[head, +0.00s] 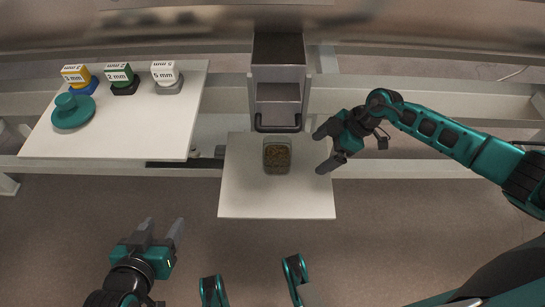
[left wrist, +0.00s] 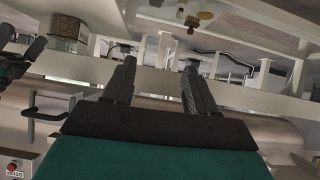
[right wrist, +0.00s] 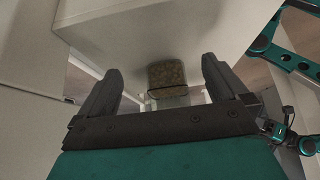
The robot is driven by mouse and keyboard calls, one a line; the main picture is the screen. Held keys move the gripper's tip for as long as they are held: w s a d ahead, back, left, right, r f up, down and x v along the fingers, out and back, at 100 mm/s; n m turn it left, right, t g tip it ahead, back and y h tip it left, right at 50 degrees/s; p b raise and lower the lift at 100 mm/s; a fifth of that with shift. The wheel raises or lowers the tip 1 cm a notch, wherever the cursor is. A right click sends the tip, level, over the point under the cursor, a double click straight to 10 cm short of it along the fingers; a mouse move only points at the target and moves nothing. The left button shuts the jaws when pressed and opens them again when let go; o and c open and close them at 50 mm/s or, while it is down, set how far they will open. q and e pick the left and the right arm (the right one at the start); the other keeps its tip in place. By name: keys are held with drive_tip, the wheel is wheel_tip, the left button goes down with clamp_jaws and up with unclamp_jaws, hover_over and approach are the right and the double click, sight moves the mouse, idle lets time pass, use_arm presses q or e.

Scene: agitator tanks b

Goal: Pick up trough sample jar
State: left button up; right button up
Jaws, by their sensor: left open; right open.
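The trough sample jar (head: 277,157) is a clear, squarish jar with brown grainy contents. It stands on a small white shelf (head: 240,200) in the middle of the head view. In the right wrist view the jar (right wrist: 166,76) shows beyond and between the fingers. My right gripper (head: 322,150) is open and empty, just right of the jar and apart from it. My left gripper (head: 166,232) is open and empty, low at the left, away from the shelf. In the left wrist view a brown-filled container (left wrist: 68,27), seemingly the same jar, shows at upper left.
A metal trough with a handle (head: 278,127) stands right behind the jar. A white table (head: 120,138) at the left holds a teal lidded item (head: 73,111) and several labelled blocks, such as the white 5 mm one (head: 165,73). Rails run behind. The shelf around the jar is clear.

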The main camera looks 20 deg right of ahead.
approach(281, 151)
drive_tip(key=s+f, duration=0.1)
drive_tip(key=s+a+f, duration=0.1)
drive_tip(key=s+f, duration=0.1)
drive_tip(key=shift+a+b, duration=0.35)
drive_tip(key=shift+b, duration=0.05)
drive_tip(key=a, duration=0.2)
drive_tip(key=w+a+b, duration=0.1)
drive_tip(key=a, duration=0.1)
drive_tip(key=shift+w+a+f, duration=0.15)
drive_tip(key=shift+a+f, duration=0.1)
drive_tip(key=shift+a+f+b, duration=0.1)
drive_tip(key=shift+f+b, duration=0.1)
drive_tip(key=shift+b, duration=0.2)
drive_tip(key=c, duration=1.1)
drive_tip(key=shift+r, duration=0.1)
